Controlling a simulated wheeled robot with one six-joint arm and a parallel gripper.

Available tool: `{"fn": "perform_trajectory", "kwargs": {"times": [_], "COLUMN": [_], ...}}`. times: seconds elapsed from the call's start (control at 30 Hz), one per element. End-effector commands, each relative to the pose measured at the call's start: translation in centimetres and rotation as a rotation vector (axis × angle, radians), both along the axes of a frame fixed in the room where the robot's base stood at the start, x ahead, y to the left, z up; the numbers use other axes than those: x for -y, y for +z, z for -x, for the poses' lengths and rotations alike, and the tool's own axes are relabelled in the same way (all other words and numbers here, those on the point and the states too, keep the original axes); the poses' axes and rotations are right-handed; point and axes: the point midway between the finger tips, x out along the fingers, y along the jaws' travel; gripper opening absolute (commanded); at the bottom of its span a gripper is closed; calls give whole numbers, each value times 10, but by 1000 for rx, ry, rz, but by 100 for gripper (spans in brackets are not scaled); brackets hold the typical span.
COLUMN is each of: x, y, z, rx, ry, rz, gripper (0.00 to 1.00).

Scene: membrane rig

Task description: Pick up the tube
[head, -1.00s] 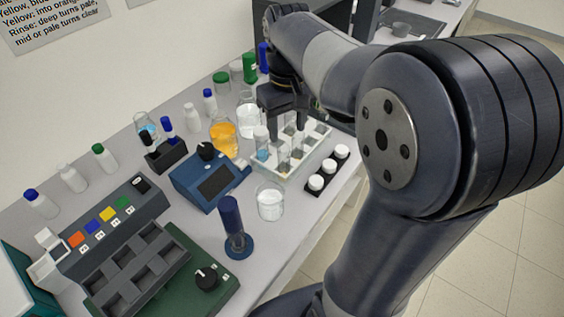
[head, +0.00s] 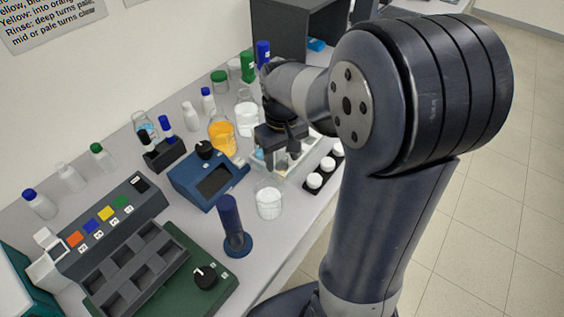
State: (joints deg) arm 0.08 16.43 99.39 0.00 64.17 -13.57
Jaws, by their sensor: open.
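My gripper (head: 281,156) is open and points down over the white tube rack (head: 291,177), among the tops of the glass tubes. A tube with pale blue contents (head: 258,155) stands at the rack's left end, just left of the fingers. Other clear tubes in the rack are partly hidden by the gripper and arm. I cannot tell whether a tube is between the fingers.
A glass beaker (head: 269,203) and a black strip of white-capped vials (head: 314,181) stand close to the rack. An orange flask (head: 221,136) and blue device (head: 207,178) are to its left. A blue stand (head: 233,230) is nearer.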

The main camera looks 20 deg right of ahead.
Motion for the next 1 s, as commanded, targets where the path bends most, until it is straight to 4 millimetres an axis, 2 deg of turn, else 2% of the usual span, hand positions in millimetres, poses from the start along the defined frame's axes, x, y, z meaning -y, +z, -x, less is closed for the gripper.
{"fn": "perform_trajectory", "kwargs": {"times": [0.07, 0.53, 0.83, 1.0], "x": [0, 0, 0, 0], "y": [0, 0, 5, 32], "z": [0, 0, 0, -1], "rx": [0, 0, 2, 5], "ry": [0, 0, 0, 0], "rz": [0, 0, 0, 0], "gripper": [48, 10, 8, 8]}}
